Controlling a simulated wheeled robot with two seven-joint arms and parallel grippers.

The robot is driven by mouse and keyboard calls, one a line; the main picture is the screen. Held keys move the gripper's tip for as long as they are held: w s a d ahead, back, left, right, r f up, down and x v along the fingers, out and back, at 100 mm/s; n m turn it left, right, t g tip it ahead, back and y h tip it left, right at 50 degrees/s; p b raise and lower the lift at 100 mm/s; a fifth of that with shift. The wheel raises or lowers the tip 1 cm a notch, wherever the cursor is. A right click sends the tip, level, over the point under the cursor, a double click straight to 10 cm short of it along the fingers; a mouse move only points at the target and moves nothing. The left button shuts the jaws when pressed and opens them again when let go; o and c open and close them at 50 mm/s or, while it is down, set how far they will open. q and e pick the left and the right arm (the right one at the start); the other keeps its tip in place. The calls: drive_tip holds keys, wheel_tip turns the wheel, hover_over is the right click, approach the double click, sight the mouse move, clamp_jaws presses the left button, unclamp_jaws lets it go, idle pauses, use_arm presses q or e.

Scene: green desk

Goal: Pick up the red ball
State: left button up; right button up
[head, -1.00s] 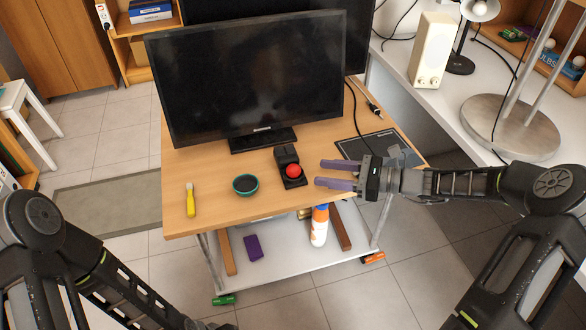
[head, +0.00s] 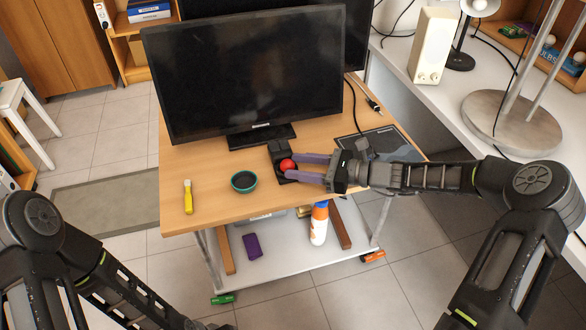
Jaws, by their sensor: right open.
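The red ball (head: 287,165) sits on a small black stand (head: 279,150) on the wooden desk, in front of the monitor. My right gripper (head: 292,166) is open and reaches in from the right. Its two purple fingers lie around the ball's right side, with the tips at the ball. I cannot tell whether they touch it. My left arm shows at the lower left, but its gripper fingers are out of view.
A teal bowl (head: 244,181) and a yellow-handled brush (head: 188,197) stand left of the ball on the desk (head: 215,205). The monitor (head: 250,70) rises behind. A dark mat (head: 385,141) lies to the right. A lower shelf holds a bottle (head: 319,223).

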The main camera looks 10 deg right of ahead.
drive_tip(key=shift+a+f, duration=0.15)
drive_tip(key=shift+f, duration=0.15)
drive_tip(key=shift+c, duration=0.4)
clamp_jaws()
